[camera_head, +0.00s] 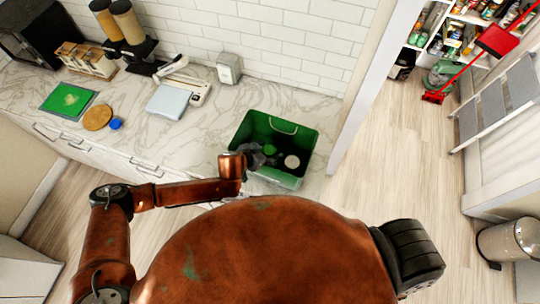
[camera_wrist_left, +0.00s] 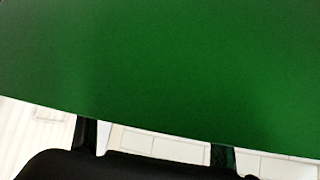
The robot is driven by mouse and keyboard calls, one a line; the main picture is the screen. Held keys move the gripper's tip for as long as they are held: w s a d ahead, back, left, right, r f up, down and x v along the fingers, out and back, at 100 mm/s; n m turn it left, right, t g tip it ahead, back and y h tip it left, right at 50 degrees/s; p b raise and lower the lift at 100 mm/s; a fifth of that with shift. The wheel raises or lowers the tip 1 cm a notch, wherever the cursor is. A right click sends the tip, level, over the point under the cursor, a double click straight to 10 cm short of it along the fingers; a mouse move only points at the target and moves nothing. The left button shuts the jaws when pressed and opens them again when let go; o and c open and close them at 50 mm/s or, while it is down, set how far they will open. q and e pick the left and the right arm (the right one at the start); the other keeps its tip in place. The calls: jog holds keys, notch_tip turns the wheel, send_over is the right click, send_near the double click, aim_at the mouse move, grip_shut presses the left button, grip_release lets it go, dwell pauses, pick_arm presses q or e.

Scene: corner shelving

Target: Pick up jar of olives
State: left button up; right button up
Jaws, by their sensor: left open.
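A green bin (camera_head: 308,140) stands on the marble counter. Inside it are a small green item (camera_head: 269,149) and a round whitish item (camera_head: 292,161), perhaps a lid; I cannot tell which, if either, is the jar of olives. My left gripper (camera_head: 265,158) reaches over the bin's left side into its mouth, beside these items, and partly hides the inside. In the left wrist view the fingers (camera_wrist_left: 154,146) are apart with nothing seen between them. A plain green surface (camera_wrist_left: 160,60), likely the bin's wall, fills most of that view. My right gripper does not show.
On the counter to the left are a white scale (camera_head: 166,101), a round wooden board (camera_head: 97,117), a blue lid (camera_head: 116,124) and a green cutting board (camera_head: 69,99). A white wall edge (camera_head: 362,75) stands right of the bin.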

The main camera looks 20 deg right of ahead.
pick_arm(q)
jog(key=shift+w+d, duration=0.1)
jog(key=shift+c, duration=0.5)
grip_shut()
dwell(0.5)
